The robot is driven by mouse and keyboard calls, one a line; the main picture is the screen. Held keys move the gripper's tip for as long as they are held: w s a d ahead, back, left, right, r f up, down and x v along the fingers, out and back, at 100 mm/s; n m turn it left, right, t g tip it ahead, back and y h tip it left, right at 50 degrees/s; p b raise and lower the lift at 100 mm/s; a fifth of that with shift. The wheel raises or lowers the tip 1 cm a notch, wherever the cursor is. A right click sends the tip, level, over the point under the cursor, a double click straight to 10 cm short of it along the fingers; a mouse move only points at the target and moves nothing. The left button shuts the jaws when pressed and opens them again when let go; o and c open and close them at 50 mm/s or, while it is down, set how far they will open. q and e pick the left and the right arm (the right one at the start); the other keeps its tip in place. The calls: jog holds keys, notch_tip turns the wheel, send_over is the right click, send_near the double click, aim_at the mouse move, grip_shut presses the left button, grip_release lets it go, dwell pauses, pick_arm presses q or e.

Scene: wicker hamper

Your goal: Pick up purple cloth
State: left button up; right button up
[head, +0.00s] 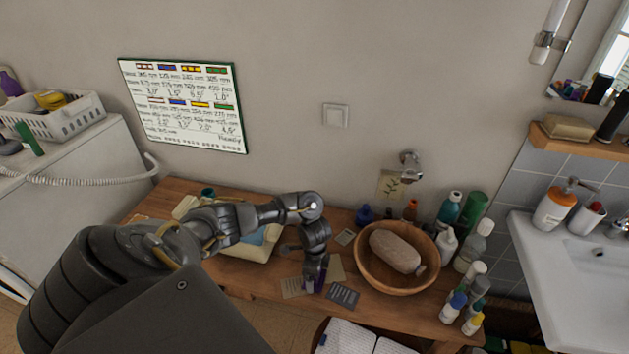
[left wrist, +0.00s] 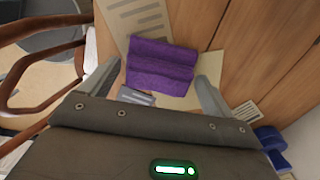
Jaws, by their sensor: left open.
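The purple cloth (left wrist: 160,60) is a small folded bundle lying among flat cards on the wooden table. In the left wrist view it sits between the two fingers of my left gripper (left wrist: 158,74), with a gap at the right finger; the left finger is close to its edge. In the head view my left gripper (head: 314,277) points down over the table, and only a sliver of the cloth (head: 321,283) shows beside it. The gripper is open. Whether the fingertips reach the table surface cannot be told. My right gripper is not in view.
A wooden bowl (head: 366,272) holding a beige oval item stands right of my left gripper, with several bottles (head: 470,240) beyond. A dark card (head: 343,297) lies close by. The hamper (head: 318,336) with white cloth is below the table's front edge.

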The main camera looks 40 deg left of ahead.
pick_arm(q)
jog(key=shift+c, duration=0.5)
jog(key=c, duration=1)
jog(key=shift+o, duration=0.2)
jog(key=shift+r, duration=0.1)
jog(key=shift+r, duration=0.3)
notch_tip(320, 180, up, 3)
jog(key=shift+f+p, duration=0.15)
jog(key=shift+p, duration=0.2)
jog(key=s+r+p, duration=0.2)
jog(key=s+r, duration=0.2)
jog(key=s, duration=0.3)
jog(key=s+d+r+p, duration=0.1)
jog(key=s+r, duration=0.4)
jog(key=s, duration=0.2)
jog(key=shift+r+p, duration=0.25)
jog(key=shift+p, duration=0.1)
